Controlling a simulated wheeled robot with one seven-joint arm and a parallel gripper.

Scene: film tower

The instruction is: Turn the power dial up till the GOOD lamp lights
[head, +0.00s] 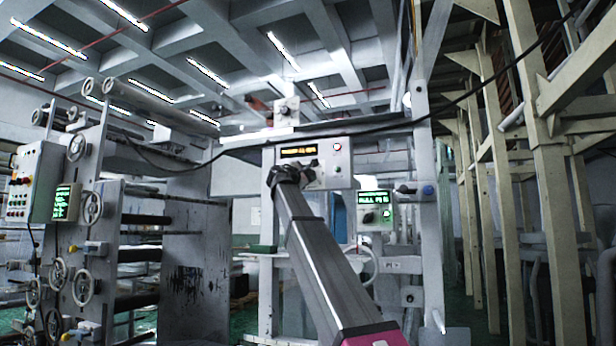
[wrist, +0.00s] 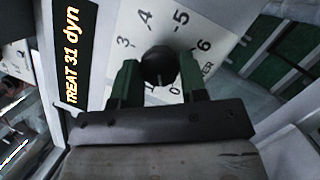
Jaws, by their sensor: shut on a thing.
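The power dial (wrist: 158,66) is a round black knob on a white plate with numbers around it; 3, 4, 5 and 6 are readable in the wrist view. My gripper (wrist: 161,76) has its dark fingers on either side of the knob, shut on it. Where the dial's pointer stands I cannot tell. An amber display (wrist: 82,52) beside the dial reads "TREAT 31 dyn". In the head view my gripper covers the dial on the pale control box (head: 344,180). A reddish round light (head: 337,147) sits at the box's upper right; I cannot read its label, nor identify the GOOD lamp.
A smaller box with a green display (head: 375,197) hangs right of my arm. A rack with rollers and handwheels (head: 93,207) stands at the left. A dark cable (head: 400,124) hangs across the view above the box. Pale posts (head: 545,170) stand at the right.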

